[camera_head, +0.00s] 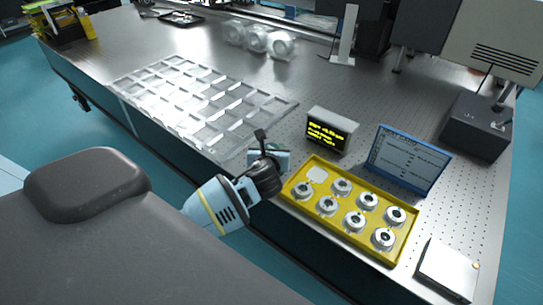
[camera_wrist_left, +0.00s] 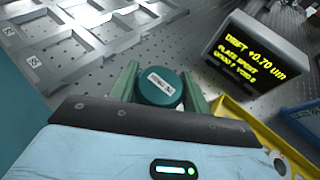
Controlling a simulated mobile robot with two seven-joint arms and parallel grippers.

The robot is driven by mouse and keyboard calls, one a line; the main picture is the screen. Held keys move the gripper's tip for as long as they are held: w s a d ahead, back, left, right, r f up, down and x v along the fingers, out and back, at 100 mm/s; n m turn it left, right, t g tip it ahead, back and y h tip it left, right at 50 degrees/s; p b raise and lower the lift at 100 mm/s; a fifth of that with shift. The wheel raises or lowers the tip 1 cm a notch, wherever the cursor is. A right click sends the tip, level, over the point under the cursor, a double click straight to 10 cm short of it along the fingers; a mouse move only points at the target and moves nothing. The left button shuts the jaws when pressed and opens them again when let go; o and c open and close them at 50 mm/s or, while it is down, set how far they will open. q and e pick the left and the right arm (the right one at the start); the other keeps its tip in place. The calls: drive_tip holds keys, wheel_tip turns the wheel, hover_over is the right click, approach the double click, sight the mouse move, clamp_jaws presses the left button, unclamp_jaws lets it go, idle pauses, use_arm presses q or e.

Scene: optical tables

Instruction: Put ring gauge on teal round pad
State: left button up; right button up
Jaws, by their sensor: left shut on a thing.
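My left gripper (camera_head: 270,158) is over the table's near edge, left of the yellow tray, with its fingers pointing away. In the left wrist view the fingers (camera_wrist_left: 163,92) are closed on a teal round piece (camera_wrist_left: 160,97) with a white label on top. I cannot tell whether this piece is the ring gauge or the pad. Several silver ring gauges (camera_head: 354,220) with dark centres sit in the yellow tray (camera_head: 285,193). One place at the tray's back left holds only a pale square (camera_head: 317,174). No separate teal round pad can be made out. My right gripper is not in view.
A small display (camera_head: 332,129) with yellow text stands just behind the tray, with a blue-framed panel (camera_head: 408,159) to its right. A pale compartment grid (camera_head: 200,98) lies left. A white box (camera_head: 447,272) is at the front right. Bare perforated table lies behind the gripper.

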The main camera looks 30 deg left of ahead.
use_arm(q)
wheel_tip(320, 180, down, 3)
drive_tip(key=shift+s+d+f, duration=0.1)
idle(0.3)
drive_tip(key=o, duration=1.2)
